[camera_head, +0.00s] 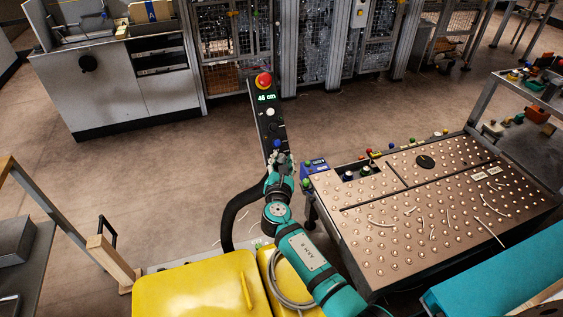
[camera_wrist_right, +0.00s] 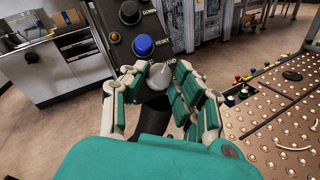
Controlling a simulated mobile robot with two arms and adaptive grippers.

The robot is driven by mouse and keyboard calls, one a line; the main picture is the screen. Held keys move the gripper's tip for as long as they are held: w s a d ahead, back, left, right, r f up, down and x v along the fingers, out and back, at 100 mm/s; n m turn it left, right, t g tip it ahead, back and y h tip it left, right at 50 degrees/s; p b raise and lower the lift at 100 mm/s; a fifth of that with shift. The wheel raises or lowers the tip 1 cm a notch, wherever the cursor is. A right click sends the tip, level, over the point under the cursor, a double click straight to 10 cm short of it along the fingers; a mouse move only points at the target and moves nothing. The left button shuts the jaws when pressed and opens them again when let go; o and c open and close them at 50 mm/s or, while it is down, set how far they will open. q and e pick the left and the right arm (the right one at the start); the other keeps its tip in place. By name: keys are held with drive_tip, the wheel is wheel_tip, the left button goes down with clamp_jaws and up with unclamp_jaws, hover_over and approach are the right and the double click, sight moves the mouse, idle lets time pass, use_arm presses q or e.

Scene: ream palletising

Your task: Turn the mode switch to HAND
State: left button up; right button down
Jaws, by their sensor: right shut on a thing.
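The mode switch (camera_wrist_right: 160,76) is a pale grey knob low on the dark control panel (camera_head: 268,125), below the blue RESET button (camera_wrist_right: 143,46). In the right wrist view its pointed end aims up and to the right, near a partly hidden label that appears to end in "AND". My right gripper (camera_wrist_right: 158,84) is shut on the knob, with white and green fingers on both sides of it. In the head view my right gripper (camera_head: 279,162) is at the panel's lower end and hides the switch. My left gripper is not in view.
The panel also carries a red mushroom button (camera_head: 264,81) and a green "46 cm" display (camera_head: 267,98). A ball-studded table (camera_head: 400,265) stands to the right, close to my right arm. Yellow covers (camera_head: 195,285) lie in front. The floor left of the panel is clear.

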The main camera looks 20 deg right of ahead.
idle(0.4)
drive_tip(key=c, duration=1)
unclamp_jaws()
drive_tip(key=shift+s, duration=0.1)
drive_tip(key=v, duration=1.2)
